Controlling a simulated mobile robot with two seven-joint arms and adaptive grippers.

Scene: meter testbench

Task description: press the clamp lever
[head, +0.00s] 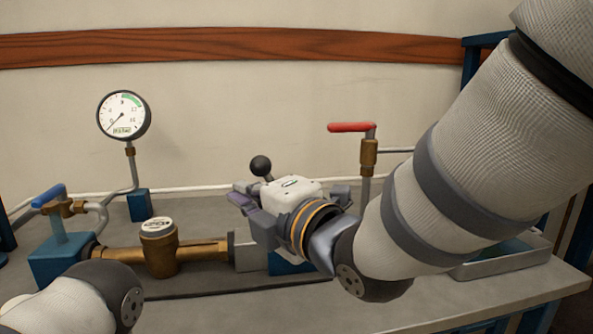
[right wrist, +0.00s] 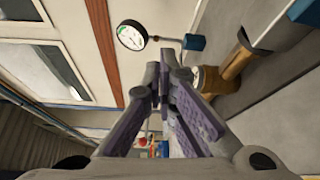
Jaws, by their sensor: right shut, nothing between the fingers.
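The clamp lever, seen as a black ball knob (head: 261,166) on a short stem, stands up just behind my right gripper in the head view. Its base is hidden behind the gripper. My right gripper (head: 241,200) points left over the bench, with its fingers in front of and slightly below the knob; I cannot tell whether they touch the lever. In the right wrist view its purple-padded fingers (right wrist: 164,72) come together at the tips with nothing between them. I cannot clearly make out the lever there. Only part of my left arm shows at the lower left; its gripper is out of view.
A brass water meter (head: 159,247) sits in the pipe line left of my right gripper. A pressure gauge (head: 123,115) stands behind. A blue-handled valve (head: 49,196) is at the left, a red-handled valve (head: 351,128) behind my right arm. A grey tray (head: 502,261) lies at right.

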